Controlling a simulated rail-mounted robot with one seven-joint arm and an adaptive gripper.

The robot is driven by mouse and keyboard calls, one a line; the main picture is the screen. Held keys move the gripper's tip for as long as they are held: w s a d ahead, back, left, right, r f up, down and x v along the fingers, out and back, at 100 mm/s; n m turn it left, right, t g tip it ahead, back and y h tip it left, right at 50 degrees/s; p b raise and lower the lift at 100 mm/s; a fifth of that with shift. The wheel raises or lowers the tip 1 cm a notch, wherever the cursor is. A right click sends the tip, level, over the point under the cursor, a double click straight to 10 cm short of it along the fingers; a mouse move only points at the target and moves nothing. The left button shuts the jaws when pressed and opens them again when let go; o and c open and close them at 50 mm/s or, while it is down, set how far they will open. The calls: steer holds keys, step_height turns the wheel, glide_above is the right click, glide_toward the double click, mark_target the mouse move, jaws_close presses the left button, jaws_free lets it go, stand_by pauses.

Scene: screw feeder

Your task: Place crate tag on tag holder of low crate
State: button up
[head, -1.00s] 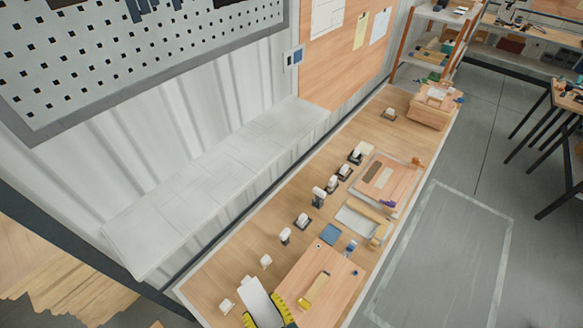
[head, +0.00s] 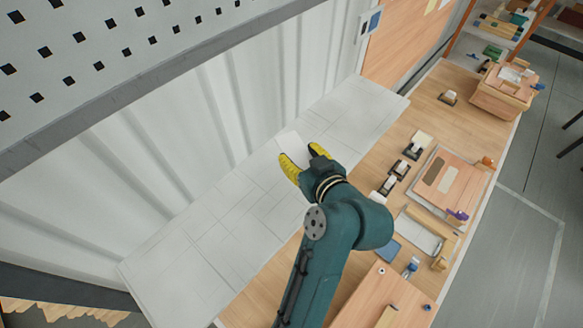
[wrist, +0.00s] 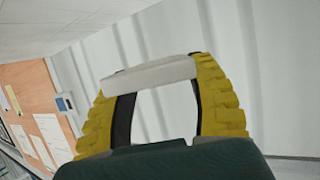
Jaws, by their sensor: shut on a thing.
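My gripper (head: 305,158) is shut on a pale flat piece, which looks like the crate tag (head: 290,143). In the wrist view the tag (wrist: 150,74) spans the gap between the yellow fingertips, seen nearly edge-on. In the head view my gripper and the tag are over the pale grey ledge (head: 205,235) along the corrugated wall. I cannot tell whether the tag touches the ledge. I cannot make out a low crate or tag holder for certain; my arm hides part of the ledge and bench.
The wooden bench (head: 255,308) runs beside the ledge, with small dark-based holders (head: 400,169), a wooden board (head: 450,185) and a pale tray (head: 422,235). A wooden box (head: 503,100) stands at its far end. The corrugated wall (head: 180,140) rises close behind the ledge.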

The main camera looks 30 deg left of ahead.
step_height(320, 180, down, 10)
steer(key=shift+r+p, duration=0.2)
steer(key=shift+p, duration=0.6)
steer(key=shift+f, duration=0.15)
steer(key=shift+f+b, duration=0.15)
steer(key=shift+b, duration=0.15)
steer(key=o, duration=1.1)
